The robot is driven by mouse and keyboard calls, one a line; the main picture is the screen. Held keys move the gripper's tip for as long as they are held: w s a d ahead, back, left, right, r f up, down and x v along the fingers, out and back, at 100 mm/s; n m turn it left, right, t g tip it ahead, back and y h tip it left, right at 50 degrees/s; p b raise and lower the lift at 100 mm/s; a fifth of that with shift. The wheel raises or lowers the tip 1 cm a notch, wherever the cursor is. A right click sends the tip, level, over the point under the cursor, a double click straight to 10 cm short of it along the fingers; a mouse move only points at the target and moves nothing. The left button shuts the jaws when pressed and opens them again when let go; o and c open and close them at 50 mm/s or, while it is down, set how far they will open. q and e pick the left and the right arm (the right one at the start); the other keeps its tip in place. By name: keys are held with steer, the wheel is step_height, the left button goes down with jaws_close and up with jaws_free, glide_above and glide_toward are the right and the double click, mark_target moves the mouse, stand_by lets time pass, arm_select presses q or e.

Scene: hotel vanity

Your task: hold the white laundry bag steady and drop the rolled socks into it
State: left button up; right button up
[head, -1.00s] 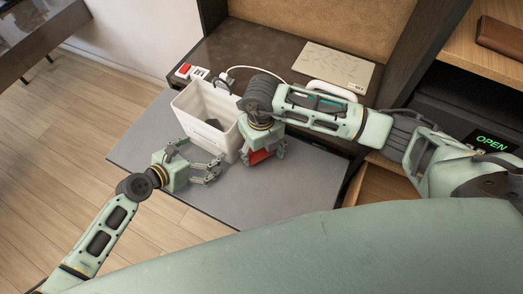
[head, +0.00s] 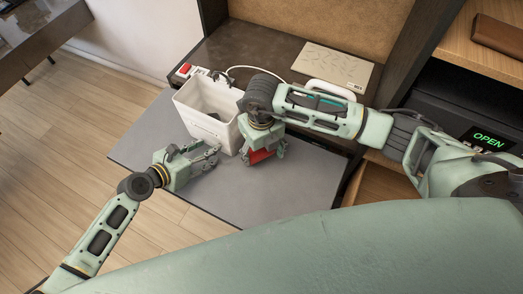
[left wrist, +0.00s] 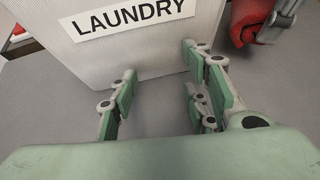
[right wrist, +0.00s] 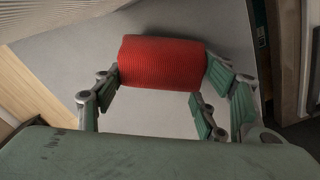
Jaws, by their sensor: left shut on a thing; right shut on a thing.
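The white laundry bag (head: 208,125) stands upright and open-topped on the grey surface, left of centre in the head view. Something dark shows inside it. Its LAUNDRY label (left wrist: 133,17) faces my left wrist camera. My left gripper (head: 214,152) is low at the bag's near side, shut on it; the exact contact is hard to see. The rolled socks (right wrist: 162,62) are a red ribbed roll between the fingers of my right gripper (right wrist: 163,88). In the head view the socks (head: 260,156) are beside the bag's right side, outside it and below its rim, partly hidden by the gripper.
A grey mat-like surface (head: 255,195) is clear in front. Behind the bag are a red-and-white item (head: 183,70), a white cable (head: 232,69), and a beige card (head: 333,65). A white handle-like thing (head: 331,89) lies behind my right arm. A safe reading OPEN (head: 490,141) is at right.

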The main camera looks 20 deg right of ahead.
arm_select(q)
steer(key=shift+w+a+f, duration=0.2)
steer(key=shift+a+f, duration=0.1)
steer(key=shift+a, duration=0.05)
jaws_close()
steer(key=shift+w+f, duration=0.1)
steer(key=shift+f, duration=0.05)
steer(key=shift+c, duration=2.2)
jaws_free()
steer(key=shift+s, duration=0.25)
steer(key=o, duration=0.6)
steer(key=shift+w+d, duration=0.15)
steer(key=shift+d, duration=0.1)
steer(key=o, duration=0.7)
steer(key=shift+a, duration=0.1)
steer(key=shift+o, duration=0.6)
